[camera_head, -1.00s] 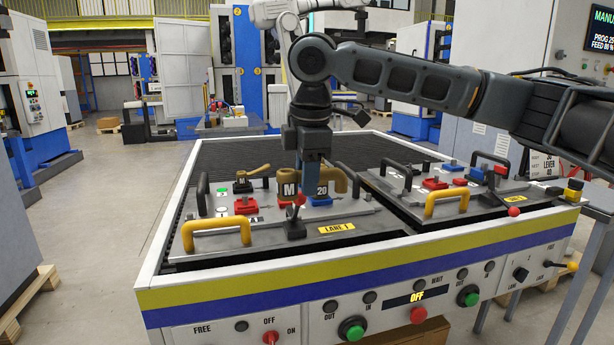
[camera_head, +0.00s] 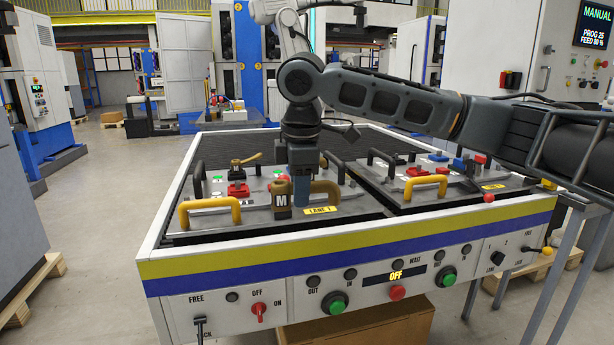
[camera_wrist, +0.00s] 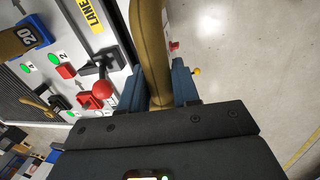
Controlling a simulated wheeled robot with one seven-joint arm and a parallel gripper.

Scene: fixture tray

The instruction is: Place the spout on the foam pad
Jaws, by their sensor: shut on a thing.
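The spout (camera_head: 326,187) is a brown, bronze-coloured curved piece; a block marked M (camera_head: 282,199) shows at its left side in the head view. My gripper (camera_head: 303,198) is shut on it, its blue fingers pointing down over the front of the left tray plate. In the wrist view the spout (camera_wrist: 152,50) runs as a brown bar between the blue fingers of my gripper (camera_wrist: 160,88). Whether it touches the plate below, I cannot tell. I cannot pick out a foam pad in either view.
The right plate (camera_head: 440,202) holds several small parts.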

